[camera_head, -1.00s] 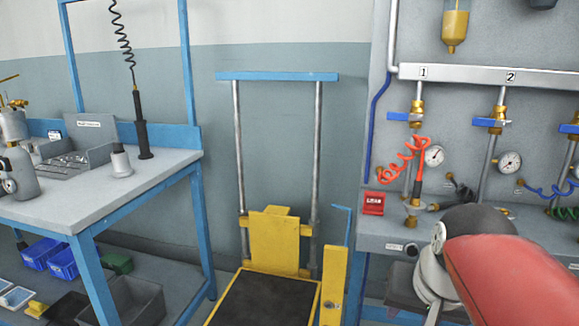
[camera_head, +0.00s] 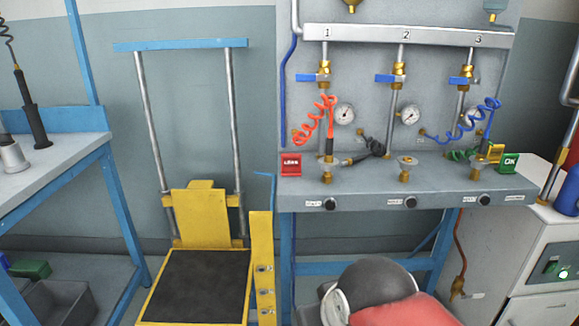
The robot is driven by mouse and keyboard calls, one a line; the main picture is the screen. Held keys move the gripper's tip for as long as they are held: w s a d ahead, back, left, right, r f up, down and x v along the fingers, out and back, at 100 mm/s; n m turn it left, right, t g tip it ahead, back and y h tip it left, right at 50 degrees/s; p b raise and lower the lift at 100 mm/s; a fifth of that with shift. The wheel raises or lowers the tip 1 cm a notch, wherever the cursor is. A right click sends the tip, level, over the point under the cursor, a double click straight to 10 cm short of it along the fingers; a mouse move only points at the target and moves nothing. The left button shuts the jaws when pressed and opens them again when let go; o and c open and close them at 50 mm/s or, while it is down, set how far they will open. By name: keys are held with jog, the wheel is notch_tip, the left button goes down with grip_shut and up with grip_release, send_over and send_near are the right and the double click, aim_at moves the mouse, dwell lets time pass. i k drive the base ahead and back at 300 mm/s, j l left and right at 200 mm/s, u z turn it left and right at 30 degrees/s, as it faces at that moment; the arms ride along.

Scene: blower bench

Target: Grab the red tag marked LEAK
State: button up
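The red tag marked LEAK (camera_head: 291,165) stands upright at the left end of the grey bench shelf (camera_head: 400,197), below the blue tube and left of the red coiled hose. Its white lettering is small but readable. Part of my own red and dark grey arm shows at the bottom centre, well below and to the right of the tag. My gripper itself is not in view.
A green OK tag (camera_head: 509,163) and a small yellow tag (camera_head: 495,152) stand at the shelf's right end. Brass fittings, including one at the middle (camera_head: 406,168), line the shelf. A yellow lift (camera_head: 200,225) with a dark platform stands to the left.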

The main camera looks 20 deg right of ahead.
aim_at(291, 164)
jog(key=i+j, duration=0.25)
jog(key=i+j+z, duration=0.1)
jog(key=j, duration=0.35)
jog(key=i+j, duration=0.35)
